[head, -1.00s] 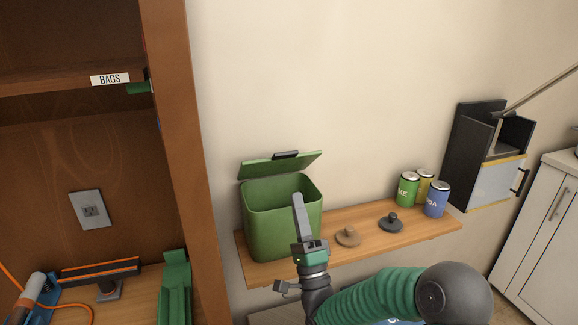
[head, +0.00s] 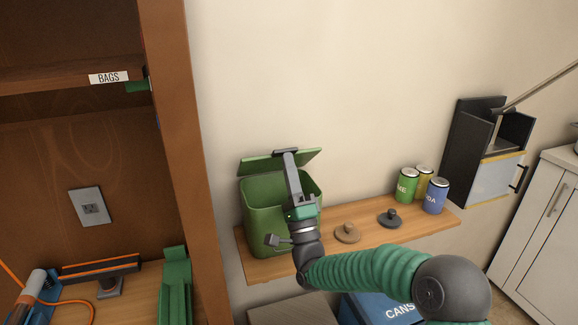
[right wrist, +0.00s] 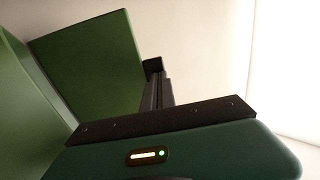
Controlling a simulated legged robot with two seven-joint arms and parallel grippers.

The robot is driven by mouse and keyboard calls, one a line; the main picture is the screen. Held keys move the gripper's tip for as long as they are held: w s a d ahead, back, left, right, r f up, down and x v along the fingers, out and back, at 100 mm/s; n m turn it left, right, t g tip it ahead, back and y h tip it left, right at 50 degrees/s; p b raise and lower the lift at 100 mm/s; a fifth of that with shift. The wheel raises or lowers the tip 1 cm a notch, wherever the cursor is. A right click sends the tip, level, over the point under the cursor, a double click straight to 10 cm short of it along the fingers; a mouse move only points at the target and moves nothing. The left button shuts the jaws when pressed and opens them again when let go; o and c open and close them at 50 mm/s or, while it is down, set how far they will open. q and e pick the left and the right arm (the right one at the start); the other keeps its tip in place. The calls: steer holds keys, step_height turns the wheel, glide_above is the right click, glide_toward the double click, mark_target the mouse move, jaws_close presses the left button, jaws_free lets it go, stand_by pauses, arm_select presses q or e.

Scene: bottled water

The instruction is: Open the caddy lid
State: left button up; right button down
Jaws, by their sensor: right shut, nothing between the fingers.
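The green caddy (head: 262,205) stands on a wooden wall shelf. Its lid (head: 256,164) is raised and leans back toward the wall, leaving the top open. The right wrist view shows the gripper (right wrist: 154,68) beside the lid's green panel (right wrist: 88,60), with the caddy wall (right wrist: 22,105) at left. My left gripper is not in view.
Two round knobbed lids (head: 347,233) and several cans (head: 407,186) stand on the shelf (head: 440,219) to the right. A brown cabinet post (head: 187,150) is close on the left. A blue CANS bin (head: 378,308) is below.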

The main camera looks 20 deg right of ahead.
steer(key=r+p, duration=0.1)
steer(key=w+r+g+p, duration=0.1)
steer(key=p, duration=0.1)
steer(key=w+r+g+p, duration=0.1)
steer(key=r+p, duration=0.1)
steer(key=w+r+g+p, duration=0.1)
steer(key=w+p, duration=0.1)
steer(key=p, duration=0.1)
steer(key=w+r+g+p, duration=0.2)
steer(key=p, duration=0.2)
steer(key=shift+a, duration=0.1)
steer(key=shift+w+g+p, duration=0.4)
steer(key=shift+w+p, duration=0.1)
steer(key=shift+p, duration=0.25)
steer(key=shift+w+f+g+p, duration=0.1)
steer(key=shift+w+g+p, duration=0.2)
steer(key=shift+w, duration=0.05)
